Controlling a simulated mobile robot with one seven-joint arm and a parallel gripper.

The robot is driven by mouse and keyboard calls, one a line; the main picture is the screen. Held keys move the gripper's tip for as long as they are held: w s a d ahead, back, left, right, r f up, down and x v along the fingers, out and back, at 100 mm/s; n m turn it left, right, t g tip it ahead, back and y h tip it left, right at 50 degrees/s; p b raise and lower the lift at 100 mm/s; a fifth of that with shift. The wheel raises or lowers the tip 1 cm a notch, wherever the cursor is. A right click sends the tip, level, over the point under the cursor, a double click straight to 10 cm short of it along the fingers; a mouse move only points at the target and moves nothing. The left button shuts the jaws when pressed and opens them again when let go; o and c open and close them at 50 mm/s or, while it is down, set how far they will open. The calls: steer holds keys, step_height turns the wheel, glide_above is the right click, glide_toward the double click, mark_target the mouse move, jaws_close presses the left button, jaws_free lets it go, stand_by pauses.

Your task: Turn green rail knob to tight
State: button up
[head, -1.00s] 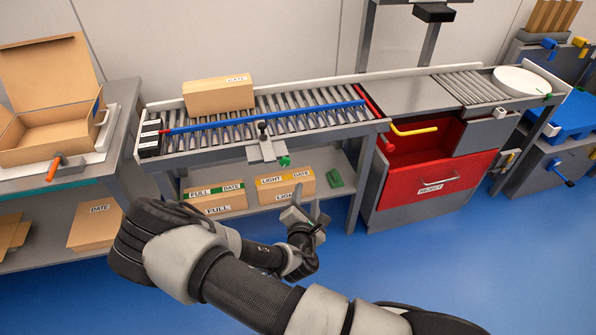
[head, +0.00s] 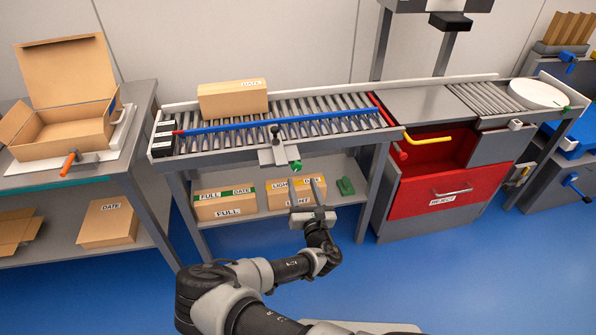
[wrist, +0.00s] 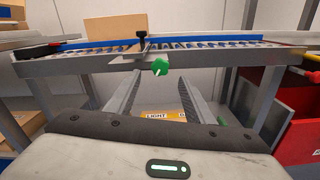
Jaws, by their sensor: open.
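The green rail knob (head: 296,165) sits on the front edge of the roller conveyor, at the end of a grey bracket (head: 272,155). The green knob also shows in the wrist view (wrist: 160,66), above and between my fingers. A small white mark shows on it, too small to read. My gripper (head: 305,190) is open and empty, below and in front of the knob, not touching it. Its fingers (wrist: 158,95) point towards the conveyor's front. The blue rail (head: 270,124) lies along the rollers behind the bracket.
A closed box (head: 232,99) stands on the conveyor. Labelled boxes (head: 224,203) and a green block (head: 345,186) sit on the shelf below. A red reject bin (head: 430,192) is at the right. An open carton (head: 68,130) stands on the left table. The floor in front is clear.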

mark_target(297, 168)
steer(key=x, duration=0.7)
steer(key=shift+w, duration=0.25)
steer(key=c, duration=1)
steer(key=shift+f, duration=0.1)
steer(key=shift+c, duration=0.2)
